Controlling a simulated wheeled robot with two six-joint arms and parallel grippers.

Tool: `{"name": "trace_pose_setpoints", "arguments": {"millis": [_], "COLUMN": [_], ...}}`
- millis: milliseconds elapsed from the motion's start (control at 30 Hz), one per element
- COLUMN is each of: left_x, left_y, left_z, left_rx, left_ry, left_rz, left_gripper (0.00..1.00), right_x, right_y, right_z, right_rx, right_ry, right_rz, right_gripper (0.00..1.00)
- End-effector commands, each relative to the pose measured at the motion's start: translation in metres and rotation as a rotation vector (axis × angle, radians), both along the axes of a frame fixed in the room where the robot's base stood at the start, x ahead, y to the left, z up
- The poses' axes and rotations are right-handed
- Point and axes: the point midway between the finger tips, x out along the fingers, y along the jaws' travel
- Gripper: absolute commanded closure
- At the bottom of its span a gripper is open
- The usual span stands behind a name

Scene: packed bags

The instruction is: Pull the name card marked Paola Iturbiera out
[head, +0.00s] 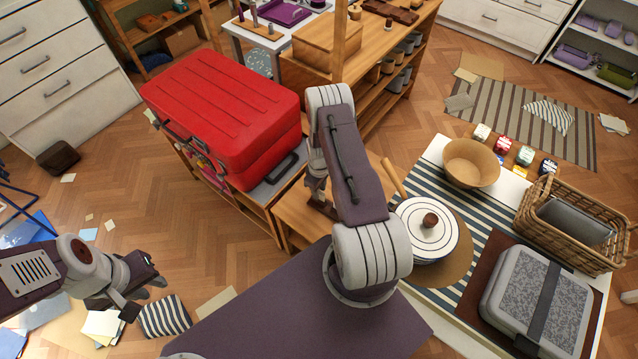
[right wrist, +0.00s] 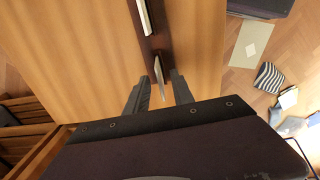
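A dark brown slotted strip (right wrist: 151,42) lies on a light wooden surface in the right wrist view, holding two pale cards. One card (right wrist: 144,16) is further along the strip; the other card (right wrist: 159,76) is at the near end. No name can be read on either. My right gripper (right wrist: 158,92) is open, its fingers on either side of the near card, with gaps visible. In the head view the right gripper (head: 318,188) is over the small wooden table, partly hidden by my arm. My left gripper (head: 150,282) hangs over the floor at left, away from the cards.
A red suitcase (head: 225,110) lies on a low shelf unit just left of my right gripper. Papers and a striped cloth (head: 165,316) lie on the floor.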

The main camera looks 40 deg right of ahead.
Motion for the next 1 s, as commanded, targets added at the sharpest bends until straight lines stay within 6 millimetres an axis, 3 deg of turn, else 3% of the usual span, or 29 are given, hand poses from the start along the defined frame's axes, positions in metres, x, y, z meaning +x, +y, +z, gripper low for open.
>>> {"name": "trace_pose_setpoints", "arguments": {"millis": [267,300,400,667,1000], "left_x": [0.000,0.000,0.000,0.000,0.000], "left_y": [0.000,0.000,0.000,0.000,0.000], "left_z": [0.000,0.000,0.000,0.001,0.014], "left_rx": [0.000,0.000,0.000,0.000,0.000], "left_ry": [0.000,0.000,0.000,0.000,0.000], "left_rz": [0.000,0.000,0.000,0.000,0.000], "left_gripper": [0.72,0.72,0.72,0.72,0.72], "right_x": [0.000,0.000,0.000,0.000,0.000], "right_y": [0.000,0.000,0.000,0.000,0.000], "right_z": [-0.004,-0.004,-0.004,-0.003,0.014], "right_rx": [-0.001,-0.001,0.000,0.000,0.000], "right_ry": [-0.001,-0.001,0.000,0.000,0.000], "right_rz": [0.000,0.000,0.000,0.000,0.000], "right_gripper": [0.71,0.74,1.00,1.00,1.00]}}
